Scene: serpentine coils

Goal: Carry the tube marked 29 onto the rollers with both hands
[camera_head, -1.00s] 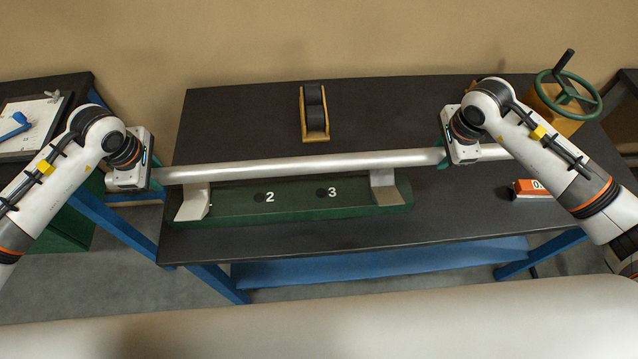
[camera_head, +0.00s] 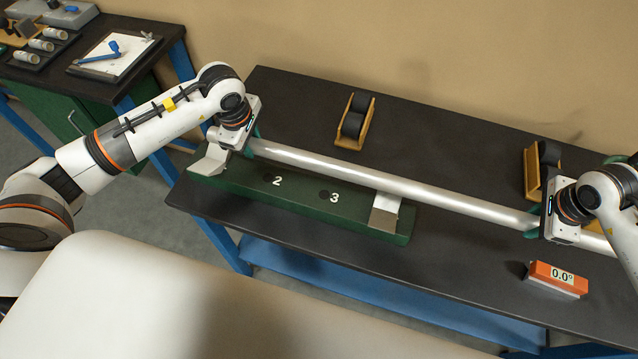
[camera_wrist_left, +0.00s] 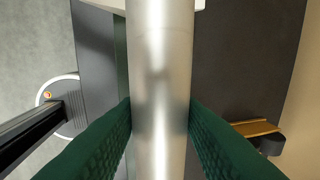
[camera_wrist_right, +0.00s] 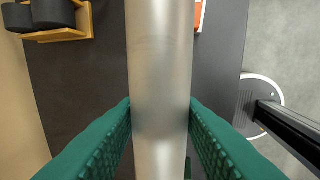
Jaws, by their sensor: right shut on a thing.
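A long silvery tube (camera_head: 345,173) is held between both grippers, slanting down to the right in the head view. No mark is readable on it. My left gripper (camera_head: 247,140) is shut around its left part; green fingers touch both sides in the left wrist view (camera_wrist_left: 160,115). My right gripper (camera_head: 537,222) is shut on its right part, also seen in the right wrist view (camera_wrist_right: 160,115). The rollers are two wooden stands with black wheels, one at the back middle (camera_head: 353,121), one behind the right gripper (camera_head: 540,168). The tube appears raised, in front of both.
A green base (camera_head: 305,196) marked 2 and 3, with pale supports (camera_head: 385,213), lies in front of the tube. An orange box reading 0.0° (camera_head: 556,279) sits at the front right. The dark table behind the tube is mostly clear. A side bench (camera_head: 107,83) stands left.

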